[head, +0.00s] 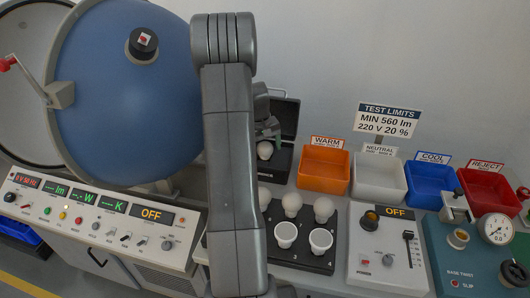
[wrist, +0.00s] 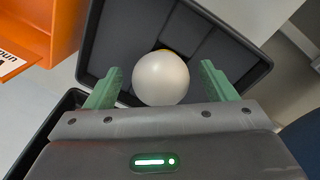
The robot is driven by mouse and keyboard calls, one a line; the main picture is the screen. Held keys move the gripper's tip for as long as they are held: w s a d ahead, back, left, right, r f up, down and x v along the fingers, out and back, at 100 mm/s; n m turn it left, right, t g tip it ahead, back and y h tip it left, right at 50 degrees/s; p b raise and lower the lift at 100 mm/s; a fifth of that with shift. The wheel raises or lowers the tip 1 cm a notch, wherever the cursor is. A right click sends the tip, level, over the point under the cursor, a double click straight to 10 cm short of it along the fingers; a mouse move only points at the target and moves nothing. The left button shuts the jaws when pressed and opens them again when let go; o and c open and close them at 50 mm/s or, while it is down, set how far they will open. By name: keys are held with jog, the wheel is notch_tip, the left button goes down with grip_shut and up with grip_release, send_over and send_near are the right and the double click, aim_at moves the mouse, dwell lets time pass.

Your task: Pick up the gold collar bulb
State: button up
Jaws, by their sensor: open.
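A white round bulb (wrist: 160,80) lies between the two green fingers of my gripper (wrist: 162,72) in the wrist view. A sliver of yellow-gold shows at its far edge; the rest of its collar is hidden behind the globe. The fingers are apart, one on each side, with a visible gap to the bulb. In the head view the bulb (head: 264,150) sits in an open dark case (head: 291,112), just below my gripper (head: 268,132), which is partly hidden by my arm.
An orange bin (head: 323,171) stands right of the case, then white (head: 378,178), blue (head: 428,186) and red bins. A dark tray (head: 300,262) in front holds several white bulbs and cups. A large blue sphere (head: 130,90) stands at left.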

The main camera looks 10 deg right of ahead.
jog(key=c, duration=1.1)
jog(key=shift+o, duration=0.2)
